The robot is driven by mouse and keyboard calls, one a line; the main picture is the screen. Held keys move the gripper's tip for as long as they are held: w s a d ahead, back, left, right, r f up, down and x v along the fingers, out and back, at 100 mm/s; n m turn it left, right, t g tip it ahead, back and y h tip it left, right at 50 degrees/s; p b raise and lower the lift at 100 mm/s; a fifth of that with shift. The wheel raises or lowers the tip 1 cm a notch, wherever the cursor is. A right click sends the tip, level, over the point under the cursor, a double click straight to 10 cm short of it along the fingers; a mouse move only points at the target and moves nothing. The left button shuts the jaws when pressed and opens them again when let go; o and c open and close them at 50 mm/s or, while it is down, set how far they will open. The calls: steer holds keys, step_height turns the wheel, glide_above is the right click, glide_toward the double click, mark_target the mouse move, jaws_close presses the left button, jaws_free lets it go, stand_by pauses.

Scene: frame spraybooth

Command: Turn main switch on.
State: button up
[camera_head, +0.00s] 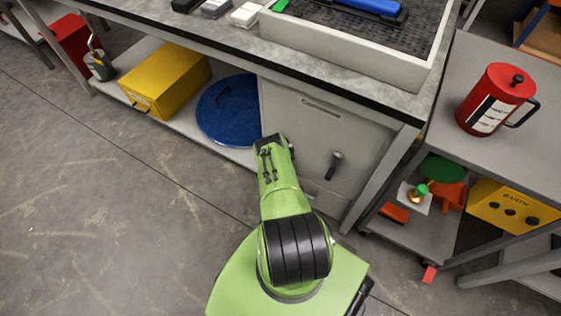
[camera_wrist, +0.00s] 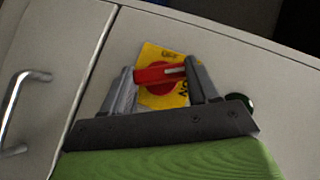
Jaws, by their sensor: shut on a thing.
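The main switch (camera_wrist: 160,73) shows in the wrist view as a red rotary handle on a yellow plate (camera_wrist: 173,99), set in a pale grey cabinet face. The red handle lies roughly level across the picture, with a pale mark near its right end. My gripper (camera_wrist: 161,74) is shut on the handle, one finger at each end. The plate's lettering is partly covered and too small to read in full. In the head view my green arm reaches to the grey cabinet under the bench, and the switch and fingertips are hidden there.
The cabinet (camera_head: 318,135) has a dark handle. A metal bar handle (camera_wrist: 22,105) is left of the switch; a dark round knob (camera_wrist: 240,103) is right. A blue round lid (camera_head: 228,112) and yellow box (camera_head: 168,78) are on the lower shelf. Floor at left is clear.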

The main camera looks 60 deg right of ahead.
steer(key=shift+m+t, duration=0.4)
steer(key=shift+t, duration=0.2)
steer(key=o, duration=1)
steer(key=shift+o, duration=0.2)
